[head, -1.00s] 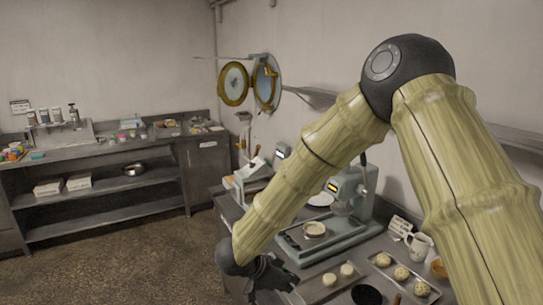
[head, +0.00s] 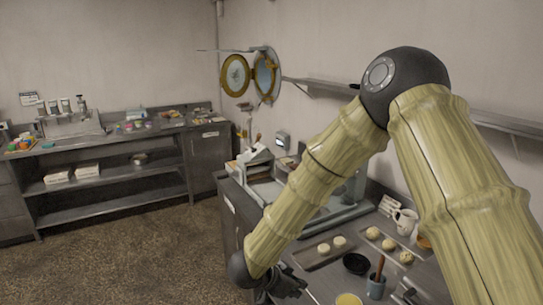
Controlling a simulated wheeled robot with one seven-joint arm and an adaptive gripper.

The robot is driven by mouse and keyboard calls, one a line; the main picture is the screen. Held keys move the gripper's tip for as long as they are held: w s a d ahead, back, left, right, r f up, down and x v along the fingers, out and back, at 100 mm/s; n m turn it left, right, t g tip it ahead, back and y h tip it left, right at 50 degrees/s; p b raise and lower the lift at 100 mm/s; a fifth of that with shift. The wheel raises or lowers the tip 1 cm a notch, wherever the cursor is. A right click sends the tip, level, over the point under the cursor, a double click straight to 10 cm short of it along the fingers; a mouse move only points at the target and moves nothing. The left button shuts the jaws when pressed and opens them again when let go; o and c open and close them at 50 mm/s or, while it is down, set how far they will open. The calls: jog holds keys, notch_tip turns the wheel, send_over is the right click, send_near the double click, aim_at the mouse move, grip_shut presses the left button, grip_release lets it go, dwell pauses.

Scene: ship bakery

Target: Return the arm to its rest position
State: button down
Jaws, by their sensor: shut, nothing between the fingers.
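My arm shows in the head view as large wood-patterned links with a dark elbow joint. My gripper (head: 288,284) is at the bottom, low over the front edge of the steel counter (head: 317,290). It is shut and holds nothing. Its fingers are dark and small in the picture. Part of the counter and the grey press behind the forearm are hidden by my arm.
On the counter are a tray (head: 309,262) with pale dough pieces, another dough tray, a white mug (head: 405,221), a black round dish (head: 356,263) and a mortar with pestle (head: 377,285). A steel shelf bench (head: 110,185) stands at the back left. The floor (head: 130,260) between is clear.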

jog(key=s+d+f+n+y+b, duration=0.1)
jog(key=s+d+f+n+y, duration=0.3)
jog(key=f, duration=0.6)
jog(key=s+d+f+n+h+b, duration=0.1)
jog(key=s+d+f+n, duration=0.1)
jog(key=s+d+f, duration=0.7)
jog(key=s+d+f+n+g+y, duration=0.1)
jog(key=s+f, duration=0.3)
jog(key=s, duration=0.4)
jog(key=s+f+n+g+y+b, duration=0.1)
jog(key=s+f, duration=0.3)
jog(key=s, duration=0.4)
jog(key=s+d+f+n+g+y+b, duration=0.1)
jog(key=s+f+n+g+y, duration=0.1)
jog(key=s, duration=0.6)
notch_tip(320, 180, down, 3)
jog(key=shift+s+d+r+n+g, duration=0.2)
jog(key=shift+s+d+n+g, duration=0.1)
jog(key=shift+s+g, duration=0.15)
